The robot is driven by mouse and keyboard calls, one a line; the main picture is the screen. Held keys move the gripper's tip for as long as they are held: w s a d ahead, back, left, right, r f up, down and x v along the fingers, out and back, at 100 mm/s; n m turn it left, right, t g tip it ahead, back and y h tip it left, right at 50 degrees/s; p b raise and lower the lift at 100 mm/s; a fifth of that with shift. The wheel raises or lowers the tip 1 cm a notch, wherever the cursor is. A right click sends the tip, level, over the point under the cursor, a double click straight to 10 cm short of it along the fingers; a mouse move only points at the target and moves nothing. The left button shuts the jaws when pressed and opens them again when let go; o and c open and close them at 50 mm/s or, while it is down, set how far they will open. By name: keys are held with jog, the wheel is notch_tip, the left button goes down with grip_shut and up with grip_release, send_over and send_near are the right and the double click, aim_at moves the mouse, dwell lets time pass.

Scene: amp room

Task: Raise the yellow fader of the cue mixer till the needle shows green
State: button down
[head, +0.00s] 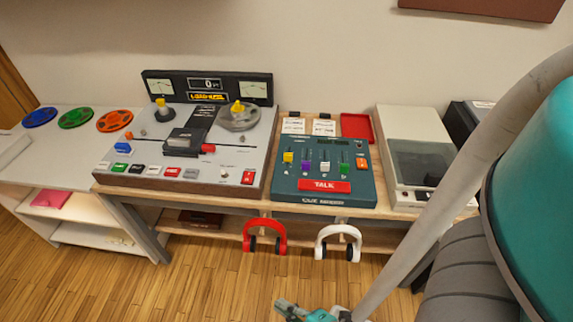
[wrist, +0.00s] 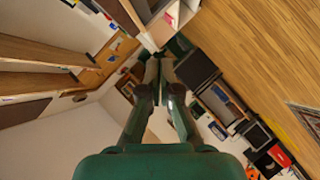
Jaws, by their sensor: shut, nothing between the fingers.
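The cue mixer (head: 282,186) is a dark teal panel with a red TALK bar, on the wooden bench in the head view. Its yellow fader (head: 288,157) is the leftmost of several coloured faders; its knob sits slightly higher in the picture than the purple, white and green ones. Two needle meters show on the tape machine, a left meter (head: 160,86) and a right meter (head: 252,90); their needles are too small to read. My gripper (wrist: 158,62) is shut and empty in the wrist view, pointing away from the mixer's panel.
The tape machine (head: 228,160) stands left of the mixer and a turntable (head: 407,150) stands right. Red headphones (head: 252,228) and white headphones (head: 322,236) hang below the bench front. A red tray (head: 357,126) lies behind the mixer. My arm covers the right side.

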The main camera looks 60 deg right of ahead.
jog(key=w+d+f+n+g+h, duration=0.1)
jog(key=w+d+f+n+h, duration=0.2)
jog(key=w+d+n, duration=0.3)
jog(key=n+g+h, duration=0.7)
jog(key=n+h, duration=0.1)
send_near(287, 158)
jog(key=x, duration=0.6)
jog(key=shift+s+f, duration=0.15)
jog(key=shift+f, duration=0.1)
jog(key=shift+d, duration=0.4)
jog(key=shift+w+d, duration=0.4)
jog(key=shift+d, duration=0.3)
jog(key=shift+a, duration=0.15)
